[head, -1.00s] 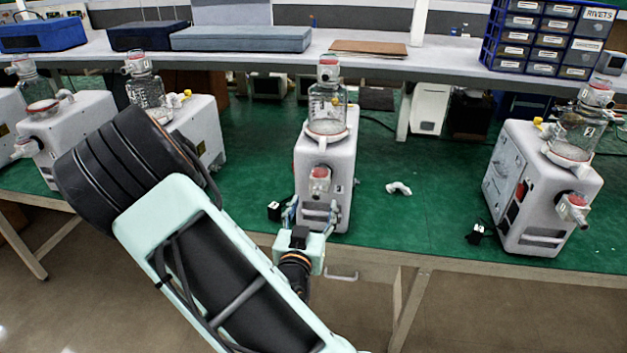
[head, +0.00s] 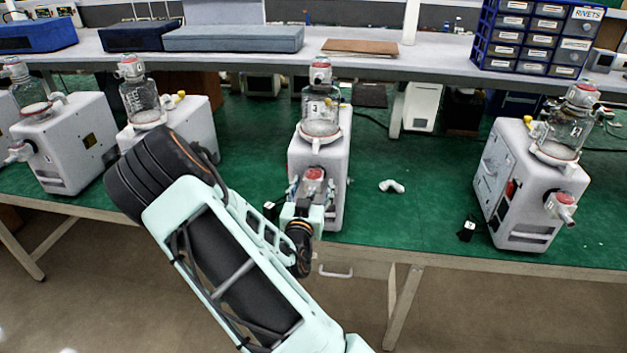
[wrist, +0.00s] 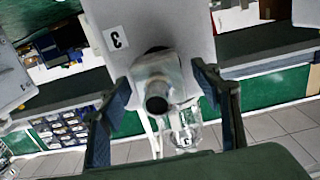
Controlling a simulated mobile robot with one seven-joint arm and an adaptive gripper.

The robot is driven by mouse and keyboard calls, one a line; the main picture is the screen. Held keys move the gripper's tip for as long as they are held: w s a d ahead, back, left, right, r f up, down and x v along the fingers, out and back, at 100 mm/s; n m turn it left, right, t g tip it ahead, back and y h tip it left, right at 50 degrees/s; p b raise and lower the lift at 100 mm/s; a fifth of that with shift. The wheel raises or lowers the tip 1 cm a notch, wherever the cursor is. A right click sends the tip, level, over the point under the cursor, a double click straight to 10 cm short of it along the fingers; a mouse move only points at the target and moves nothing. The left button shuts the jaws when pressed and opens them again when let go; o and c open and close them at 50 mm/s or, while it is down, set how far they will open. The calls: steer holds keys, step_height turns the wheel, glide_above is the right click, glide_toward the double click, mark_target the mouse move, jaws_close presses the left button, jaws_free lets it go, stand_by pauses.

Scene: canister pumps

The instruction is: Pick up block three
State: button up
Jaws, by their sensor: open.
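The middle canister pump (head: 318,215), a white body with a clear jar (head: 318,108) marked 3, stands upright on the green bench. My gripper (head: 308,187) is at its front, around the red-and-white front port (head: 314,174). In the wrist view, my open gripper (wrist: 165,108) has one finger on each side of the port (wrist: 158,80), with its dark nozzle between them; contact cannot be told. An upside-down label 3 (wrist: 116,38) shows on the white body. Small dark blocks lie beside the middle pump (head: 268,209) and near the right pump (head: 466,231); their markings are unreadable.
Another pump (head: 520,190) stands to the right, and more stand to the left (head: 70,150). A white fitting (head: 391,186) lies on the bench right of the middle pump. A raised shelf (head: 390,66) with blue cases and a drawer cabinet (head: 530,40) runs behind.

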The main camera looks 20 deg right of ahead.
steer(key=shift+c, duration=0.5)
jaws_close()
steer(key=shift+r, duration=0.1)
